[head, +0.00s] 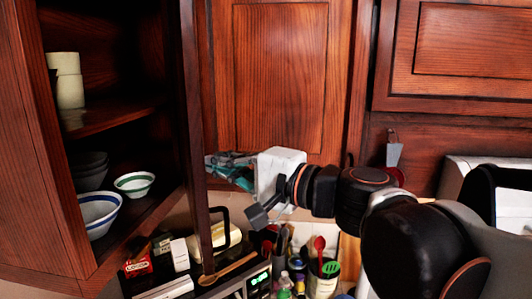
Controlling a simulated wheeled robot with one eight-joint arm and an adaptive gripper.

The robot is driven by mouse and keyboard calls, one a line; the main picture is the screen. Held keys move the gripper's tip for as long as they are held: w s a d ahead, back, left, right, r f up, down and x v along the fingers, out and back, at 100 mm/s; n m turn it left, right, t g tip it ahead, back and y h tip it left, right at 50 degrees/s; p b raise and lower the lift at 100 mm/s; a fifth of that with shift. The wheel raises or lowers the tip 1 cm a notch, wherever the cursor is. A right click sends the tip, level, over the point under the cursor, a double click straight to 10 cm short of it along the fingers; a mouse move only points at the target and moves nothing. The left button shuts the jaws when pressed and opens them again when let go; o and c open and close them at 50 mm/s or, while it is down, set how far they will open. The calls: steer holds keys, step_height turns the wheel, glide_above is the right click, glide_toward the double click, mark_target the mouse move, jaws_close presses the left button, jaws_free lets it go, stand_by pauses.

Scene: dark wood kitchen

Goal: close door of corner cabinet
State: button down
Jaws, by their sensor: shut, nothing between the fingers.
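The corner cabinet (88,160) at the left stands open, with its shelves and contents showing. Its dark wood door (194,130) is swung out and appears nearly edge-on, as a tall narrow strip. A dark handle (226,212) sticks out on the right side of the door, near its lower end. My arm reaches in from the right.
Bowls (100,212) and stacked cups (67,80) are inside the cabinet. Below are several small packages (138,264), a wooden spoon (228,269), bottles and a utensil holder (323,283). Closed cabinet doors (280,75) fill the back.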

steer(key=s+a, duration=0.2)
steer(key=a, duration=0.6)
steer(key=s+a+b, duration=0.1)
steer(key=s+a, duration=0.2)
steer(key=a, duration=0.5)
steer(key=shift+s+a, duration=0.15)
steer(key=shift+a, duration=0.2)
steer(key=shift+r, duration=0.2)
steer(key=shift+d, duration=0.1)
